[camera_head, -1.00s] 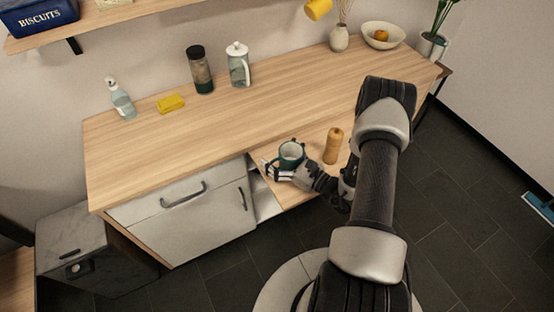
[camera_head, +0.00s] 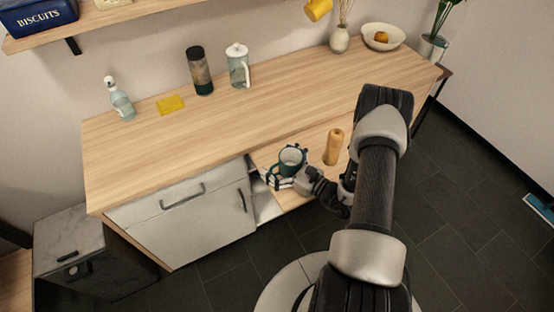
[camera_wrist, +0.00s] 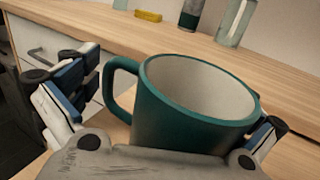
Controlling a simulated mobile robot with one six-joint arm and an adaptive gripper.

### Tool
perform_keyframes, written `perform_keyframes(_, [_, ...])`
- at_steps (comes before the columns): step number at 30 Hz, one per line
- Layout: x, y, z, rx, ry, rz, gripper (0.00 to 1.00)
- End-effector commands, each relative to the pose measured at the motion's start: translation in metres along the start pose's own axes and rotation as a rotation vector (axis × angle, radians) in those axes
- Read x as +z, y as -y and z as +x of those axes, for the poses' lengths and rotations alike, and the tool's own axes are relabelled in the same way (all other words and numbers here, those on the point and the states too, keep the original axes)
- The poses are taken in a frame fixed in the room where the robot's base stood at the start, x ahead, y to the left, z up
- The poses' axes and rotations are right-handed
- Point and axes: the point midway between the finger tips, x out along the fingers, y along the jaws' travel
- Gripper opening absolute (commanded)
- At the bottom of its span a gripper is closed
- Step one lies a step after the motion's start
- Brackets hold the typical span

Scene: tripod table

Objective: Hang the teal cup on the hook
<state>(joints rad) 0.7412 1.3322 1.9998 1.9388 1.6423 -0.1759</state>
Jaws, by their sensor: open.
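The teal cup (camera_head: 289,166) with a pale inside is at the lower wooden surface (camera_head: 271,155) in front of the counter. Whether its base rests on the wood is hidden. My gripper (camera_head: 287,173) is open, with its fingers on either side of the cup. In the wrist view, the cup (camera_wrist: 190,118) fills the space between the spread fingers (camera_wrist: 168,110), its handle pointing left towards one finger. The other finger is partly hidden behind the cup. Contact cannot be told. A yellow cup (camera_head: 318,9) hangs at the top edge; no bare hook is clearly visible.
A wooden pepper mill (camera_head: 333,147) stands just right of the cup, near my arm. The counter (camera_head: 230,120) is clear in the middle. A soap bottle (camera_head: 121,104), yellow sponge (camera_head: 170,105), dark jar (camera_head: 200,72) and glass jug (camera_head: 238,68) stand along its back.

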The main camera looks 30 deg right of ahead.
Motion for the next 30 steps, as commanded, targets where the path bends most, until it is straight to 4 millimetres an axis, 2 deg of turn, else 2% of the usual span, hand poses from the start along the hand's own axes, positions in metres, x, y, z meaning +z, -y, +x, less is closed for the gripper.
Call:
perform_keyframes(7, [0.006,0.000,0.000,0.000,0.000,0.000,1.00])
perform_keyframes(11, [0.004,0.002,-0.021,-0.007,-0.002,0.002,1.00])
perform_keyframes(21, [0.004,0.001,-0.093,-0.007,0.000,0.001,1.00])
perform_keyframes(25, [0.004,0.001,-0.110,-0.004,0.000,0.000,1.00])
perform_keyframes(30, [0.004,0.000,-0.120,0.000,0.000,0.000,1.00])
